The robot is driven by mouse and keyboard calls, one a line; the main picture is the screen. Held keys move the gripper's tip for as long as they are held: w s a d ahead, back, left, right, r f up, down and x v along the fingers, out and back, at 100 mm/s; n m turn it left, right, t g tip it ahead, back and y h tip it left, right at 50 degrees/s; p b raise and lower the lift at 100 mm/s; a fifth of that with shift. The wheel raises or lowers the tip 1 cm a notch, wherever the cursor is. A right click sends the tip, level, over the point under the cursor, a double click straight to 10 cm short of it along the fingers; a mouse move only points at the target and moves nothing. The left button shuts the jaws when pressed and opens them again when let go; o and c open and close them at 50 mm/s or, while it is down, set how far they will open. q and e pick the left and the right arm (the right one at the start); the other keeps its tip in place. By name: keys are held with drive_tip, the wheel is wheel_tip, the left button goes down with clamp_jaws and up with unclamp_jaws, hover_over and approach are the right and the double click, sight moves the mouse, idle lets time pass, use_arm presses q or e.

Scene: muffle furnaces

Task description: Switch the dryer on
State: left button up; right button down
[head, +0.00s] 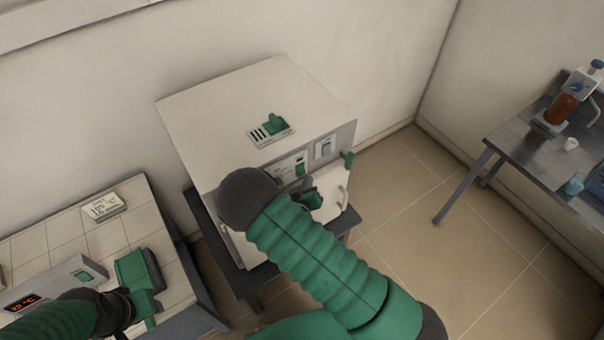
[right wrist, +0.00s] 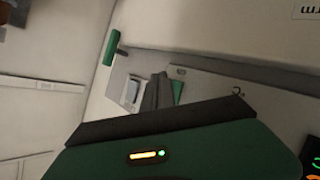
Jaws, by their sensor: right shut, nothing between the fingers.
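The white box-shaped cabinet that looks like the dryer (head: 235,100) stands on a dark stand in the middle of the head view. Its front panel carries a pale rocker switch (head: 325,147) and a green-marked control (head: 300,170). My right gripper (head: 312,198) is in front of the panel, partly hidden by my arm. In the right wrist view, its dark fingers (right wrist: 158,90) are shut and empty, with a pale switch (right wrist: 131,91) just left of them; contact cannot be told. My left gripper (head: 142,272) is over the left bench; its finger opening is unclear.
The tiled bench (head: 60,235) at left holds a device with a red display (head: 22,303) and a label card (head: 104,206). A grey table (head: 530,150) with bottles stands at right. Open floor lies between.

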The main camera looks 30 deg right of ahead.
drive_tip(key=shift+w, duration=0.1)
idle(0.5)
drive_tip(key=shift+w, duration=0.25)
drive_tip(key=shift+w+a, duration=0.1)
drive_tip(key=shift+w, duration=0.2)
idle(0.6)
drive_tip(key=shift+s+r, duration=0.1)
drive_tip(key=shift+s, duration=0.65)
drive_tip(key=s, duration=0.5)
drive_tip(key=shift+d+r+p, duration=0.25)
drive_tip(key=shift+r+p, duration=0.05)
